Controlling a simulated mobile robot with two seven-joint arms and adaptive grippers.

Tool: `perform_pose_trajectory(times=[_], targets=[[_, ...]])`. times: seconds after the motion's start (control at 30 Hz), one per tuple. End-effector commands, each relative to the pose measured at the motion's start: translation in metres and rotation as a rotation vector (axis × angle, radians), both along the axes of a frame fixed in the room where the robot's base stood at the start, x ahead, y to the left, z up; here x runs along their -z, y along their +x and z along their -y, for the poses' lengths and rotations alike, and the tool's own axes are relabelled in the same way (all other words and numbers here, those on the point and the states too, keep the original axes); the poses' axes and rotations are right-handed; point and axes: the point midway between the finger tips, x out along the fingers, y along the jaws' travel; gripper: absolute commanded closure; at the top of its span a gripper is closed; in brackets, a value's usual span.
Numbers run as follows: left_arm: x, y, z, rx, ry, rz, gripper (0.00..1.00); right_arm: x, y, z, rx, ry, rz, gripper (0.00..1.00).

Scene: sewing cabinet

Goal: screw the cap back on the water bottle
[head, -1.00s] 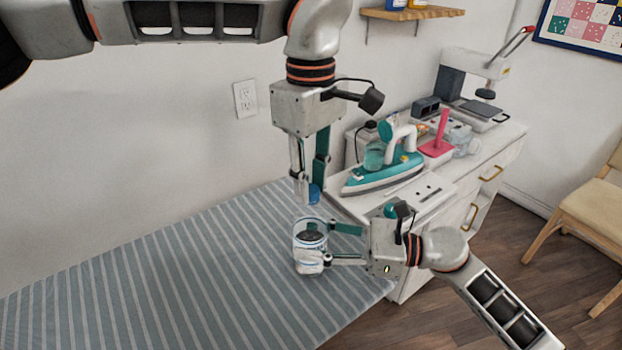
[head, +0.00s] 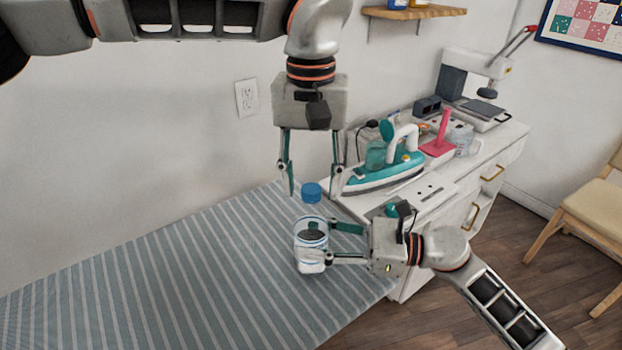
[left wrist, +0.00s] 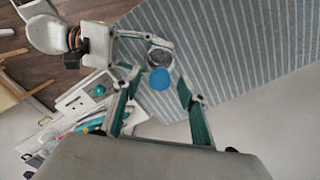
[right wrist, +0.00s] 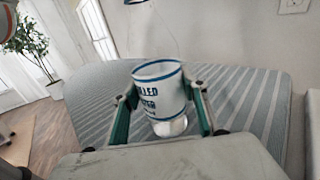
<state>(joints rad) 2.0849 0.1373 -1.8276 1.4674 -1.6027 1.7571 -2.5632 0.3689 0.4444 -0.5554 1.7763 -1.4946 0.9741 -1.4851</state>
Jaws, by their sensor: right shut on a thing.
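The water bottle (head: 311,238) is clear with a white and blue label, and stands upright at the ironing board's right end. My right gripper (head: 330,243) is shut on its body from the right; the right wrist view shows the label (right wrist: 160,92) between the fingers (right wrist: 162,90). The blue cap (head: 311,192) is above the label, over the bottle's clear upper part. Whether it is seated on the neck cannot be told. My left gripper (head: 313,196) points down, open, its fingers either side of the cap. The left wrist view shows gaps between the cap (left wrist: 159,79) and both fingers.
The striped ironing board (head: 180,280) is bare to the left. A teal iron (head: 385,172), a pink stand (head: 440,135) and a clear jar (head: 461,137) stand on the white cabinet (head: 465,205) at right. A wall is behind the board.

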Motion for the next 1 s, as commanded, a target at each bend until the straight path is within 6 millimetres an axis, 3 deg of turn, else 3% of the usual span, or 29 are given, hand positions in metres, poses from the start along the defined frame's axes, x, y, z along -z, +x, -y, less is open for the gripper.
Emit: perform_pose_trajectory(times=[0.27,0.7,1.0], targets=[[-0.009,0.001,0.0,-0.002,0.0,0.002,0.58,0.0,0.0,0.0,0.0,0.0,0.0,1.0],[-0.092,0.001,0.0,-0.003,0.0,0.003,0.58,0.0,0.0,0.0,0.0,0.0,0.0,1.0],[-0.119,0.0,0.0,0.0,0.001,0.001,0.58,0.0,0.0,0.0,0.0,0.0,0.0,1.0]])
